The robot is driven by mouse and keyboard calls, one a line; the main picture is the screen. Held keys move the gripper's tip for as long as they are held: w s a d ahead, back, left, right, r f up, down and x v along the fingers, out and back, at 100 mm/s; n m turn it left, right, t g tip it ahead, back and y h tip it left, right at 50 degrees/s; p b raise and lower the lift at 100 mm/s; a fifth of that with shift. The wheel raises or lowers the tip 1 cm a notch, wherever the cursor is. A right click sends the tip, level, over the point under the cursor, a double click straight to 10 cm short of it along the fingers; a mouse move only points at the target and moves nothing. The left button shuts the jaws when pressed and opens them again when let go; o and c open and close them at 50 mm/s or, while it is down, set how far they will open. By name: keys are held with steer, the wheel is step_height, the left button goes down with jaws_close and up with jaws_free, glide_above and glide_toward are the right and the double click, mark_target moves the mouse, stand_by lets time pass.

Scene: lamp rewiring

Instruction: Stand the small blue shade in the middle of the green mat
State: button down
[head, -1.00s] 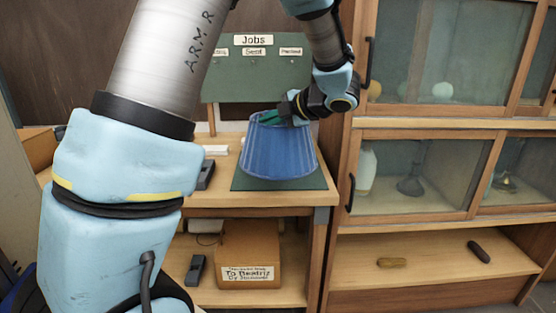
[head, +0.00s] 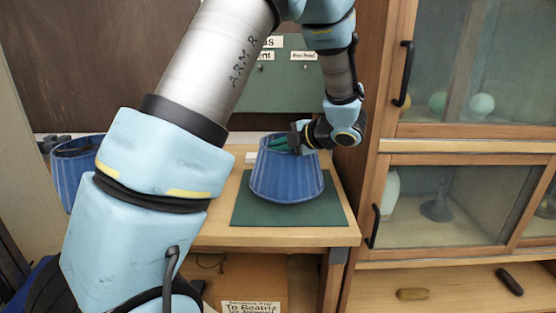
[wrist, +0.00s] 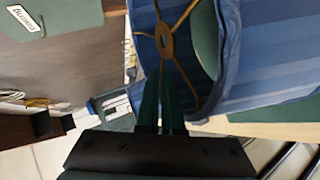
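The blue shade (head: 287,172) is upright over the middle of the green mat (head: 328,212). I cannot tell whether its lower rim touches the mat. My gripper (head: 290,143) is at the shade's upper rim, coming from the right. In the wrist view, the green fingers (wrist: 161,108) are close together around a brass spoke inside the shade (wrist: 270,55), below the central ring. The mat shows through the shade's opening. Another blue shade (head: 72,170) stands at the far left, partly hidden by my arm.
A green board (head: 280,70) with labels stands behind the mat. A glass-fronted cabinet (head: 450,190) rises close on the right. A cardboard box (head: 243,290) is on the shelf below. The mat reaches close to the bench's front edge.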

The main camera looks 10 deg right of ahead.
steer(key=shift+f+p, duration=0.35)
steer(key=shift+f, duration=1.6)
steer(key=c, duration=1.1)
jaws_free()
steer(key=shift+o, duration=0.2)
steer(key=shift+s, duration=0.1)
steer(key=b+v, duration=0.2)
steer(key=v, duration=1)
steer(key=shift+b, duration=0.3)
